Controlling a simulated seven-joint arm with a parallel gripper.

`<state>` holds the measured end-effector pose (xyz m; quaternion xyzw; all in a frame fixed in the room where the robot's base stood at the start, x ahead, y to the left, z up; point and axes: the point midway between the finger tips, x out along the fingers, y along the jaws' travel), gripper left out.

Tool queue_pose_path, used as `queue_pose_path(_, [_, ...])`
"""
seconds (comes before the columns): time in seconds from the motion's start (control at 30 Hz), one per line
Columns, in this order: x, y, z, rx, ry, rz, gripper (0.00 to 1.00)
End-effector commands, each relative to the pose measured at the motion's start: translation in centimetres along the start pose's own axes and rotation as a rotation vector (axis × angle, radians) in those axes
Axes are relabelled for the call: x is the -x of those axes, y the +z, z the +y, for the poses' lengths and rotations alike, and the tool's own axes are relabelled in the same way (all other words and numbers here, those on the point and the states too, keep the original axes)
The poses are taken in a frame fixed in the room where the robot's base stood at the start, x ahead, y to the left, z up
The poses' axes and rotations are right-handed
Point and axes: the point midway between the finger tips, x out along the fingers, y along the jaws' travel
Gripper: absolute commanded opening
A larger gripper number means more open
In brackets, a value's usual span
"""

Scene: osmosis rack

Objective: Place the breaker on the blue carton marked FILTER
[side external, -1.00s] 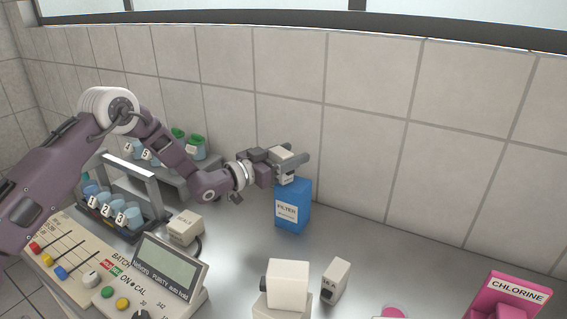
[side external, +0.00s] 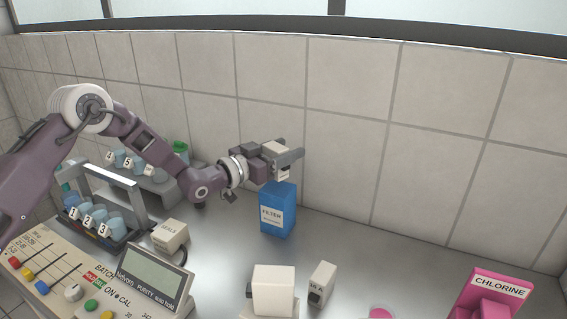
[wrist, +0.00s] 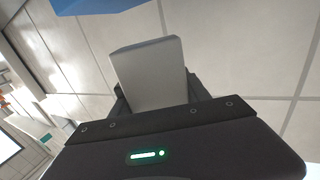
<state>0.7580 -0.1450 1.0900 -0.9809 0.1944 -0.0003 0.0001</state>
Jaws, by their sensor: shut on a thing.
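The breaker (side external: 276,148) is a small pale cream block. My gripper (side external: 290,150) is shut on it, with its fingers pointing right in the side view. The blue carton marked FILTER (side external: 278,212) stands upright on the bench below. The breaker is just above the carton's top in the side view; I cannot tell whether they touch. In the wrist view, the breaker (wrist: 150,75) shows as a plain grey-white block between the fingers, and part of the blue carton (wrist: 95,4) shows at the top edge.
A cream block on a base (side external: 273,288) and a smaller cream block (side external: 321,284) stand in front. A pink CHLORINE holder (side external: 497,290) is at right. A meter (side external: 150,275), a small box (side external: 169,236) and a rack of cups (side external: 98,215) are left. The tiled wall (side external: 350,130) is behind.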

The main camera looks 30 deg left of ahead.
Motion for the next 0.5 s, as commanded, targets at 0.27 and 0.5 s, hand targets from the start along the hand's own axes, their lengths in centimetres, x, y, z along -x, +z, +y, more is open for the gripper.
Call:
queue_pose_path(0.27, [0.0,3.1,0.1,0.0,0.001,0.002,0.02])
queue_pose_path(0.5, [0.0,3.5,0.0,0.0,0.001,0.001,0.02])
